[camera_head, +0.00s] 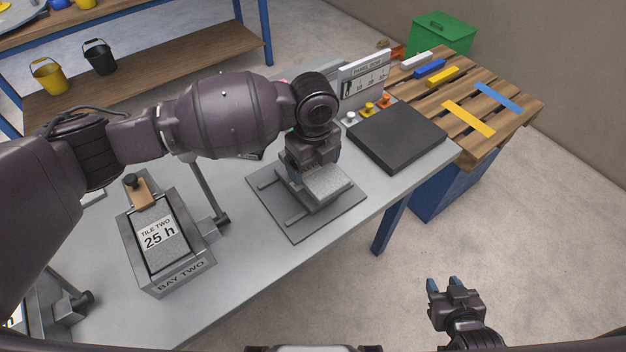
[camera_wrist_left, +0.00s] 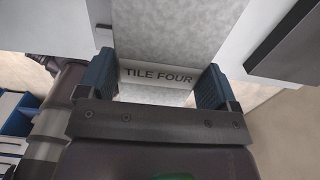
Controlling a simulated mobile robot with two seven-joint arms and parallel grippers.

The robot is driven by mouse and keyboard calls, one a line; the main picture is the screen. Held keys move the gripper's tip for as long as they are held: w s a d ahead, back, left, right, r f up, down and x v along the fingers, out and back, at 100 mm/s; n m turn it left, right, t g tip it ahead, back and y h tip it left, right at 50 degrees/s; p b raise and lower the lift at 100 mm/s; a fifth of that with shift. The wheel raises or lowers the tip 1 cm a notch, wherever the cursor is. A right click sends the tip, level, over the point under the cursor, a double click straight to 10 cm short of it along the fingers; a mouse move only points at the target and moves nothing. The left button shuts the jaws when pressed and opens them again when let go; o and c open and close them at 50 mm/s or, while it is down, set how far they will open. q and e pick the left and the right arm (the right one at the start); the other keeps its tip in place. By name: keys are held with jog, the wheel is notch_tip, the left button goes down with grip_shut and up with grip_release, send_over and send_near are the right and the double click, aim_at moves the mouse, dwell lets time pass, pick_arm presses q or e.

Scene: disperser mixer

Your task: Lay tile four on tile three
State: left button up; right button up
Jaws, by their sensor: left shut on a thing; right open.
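Tile four (camera_wrist_left: 155,75), a light grey slab with its label facing the camera, is between the two blue fingers of my left gripper (camera_wrist_left: 158,82) in the left wrist view. In the head view my left gripper (camera_head: 314,172) is shut on the grey slab (camera_head: 328,184), low over a grey base plate (camera_head: 290,226) with raised rails. Another tile under the slab, tile three, cannot be made out, and I cannot tell whether the slab touches anything below. My right gripper (camera_head: 445,284) is open and empty, beyond the table's front edge.
Tile two (camera_head: 160,238) lies in bay two (camera_head: 180,278) to the left. A black slab (camera_head: 397,137) lies right of the base plate, beside small coloured knobs (camera_head: 368,107) and an upright panel (camera_head: 365,78). A slatted wooden bench (camera_head: 470,95) adjoins on the right.

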aim_at(313, 181)
pick_arm(q)
jog(key=shift+f, duration=1.2)
notch_tip(313, 181, down, 3)
jog(key=shift+f+b, duration=0.1)
jog(key=shift+b, duration=0.2)
jog(key=shift+f, duration=0.25)
